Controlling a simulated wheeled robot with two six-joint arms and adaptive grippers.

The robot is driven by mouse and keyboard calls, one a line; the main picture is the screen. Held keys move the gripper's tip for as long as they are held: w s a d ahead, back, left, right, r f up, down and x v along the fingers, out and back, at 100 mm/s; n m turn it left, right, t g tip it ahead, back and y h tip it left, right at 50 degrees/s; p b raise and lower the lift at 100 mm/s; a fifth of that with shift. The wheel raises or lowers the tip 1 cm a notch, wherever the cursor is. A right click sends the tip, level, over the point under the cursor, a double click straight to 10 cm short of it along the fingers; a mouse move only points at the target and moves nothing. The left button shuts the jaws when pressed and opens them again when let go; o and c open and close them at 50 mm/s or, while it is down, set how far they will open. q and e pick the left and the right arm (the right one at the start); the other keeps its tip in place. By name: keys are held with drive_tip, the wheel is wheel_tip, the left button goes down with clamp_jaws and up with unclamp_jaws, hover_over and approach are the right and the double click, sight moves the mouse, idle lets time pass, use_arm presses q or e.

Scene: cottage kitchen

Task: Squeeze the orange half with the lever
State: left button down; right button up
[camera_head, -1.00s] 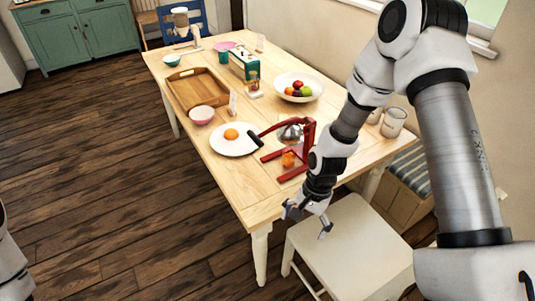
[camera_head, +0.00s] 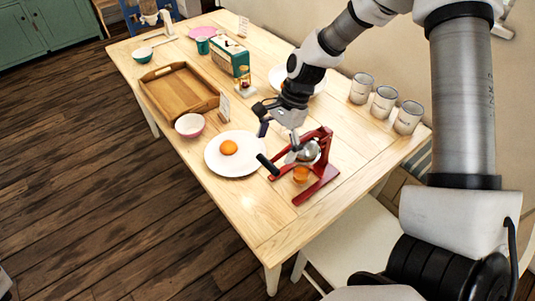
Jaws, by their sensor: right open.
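The red lever press (camera_head: 318,178) stands near the table's right front edge, with a silver dome-shaped part (camera_head: 309,150) in its frame. Its lever ends in a black handle (camera_head: 267,164) that points left, toward the plate. A small orange thing (camera_head: 301,174) sits low in the press; I cannot tell whether it is fruit or a filled cup. A round orange piece (camera_head: 229,147) lies on the white plate (camera_head: 214,162). My right gripper (camera_head: 277,142) is open and empty, with its fingers above and behind the lever handle. My left gripper is out of view.
A wooden tray (camera_head: 156,106), a pink bowl (camera_head: 189,125) and a small card (camera_head: 224,107) lie left of the arm. A green box (camera_head: 231,56) stands behind. Several tins (camera_head: 384,102) line the right edge. The table's front corner is clear.

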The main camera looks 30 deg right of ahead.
sight(267, 161)
drive_tip(key=x, duration=0.4)
drive_tip(key=shift+w+f, duration=0.25)
drive_tip(key=shift+w, duration=0.05)
drive_tip(key=shift+s+r, duration=0.15)
drive_tip(key=shift+s, duration=0.05)
drive_tip(key=shift+c, duration=0.4)
drive_tip(key=shift+s, duration=0.1)
drive_tip(key=c, duration=1.4)
drive_tip(key=shift+c, duration=0.3)
drive_tip(key=shift+d+r, duration=0.1)
drive_tip(key=shift+r, duration=0.15)
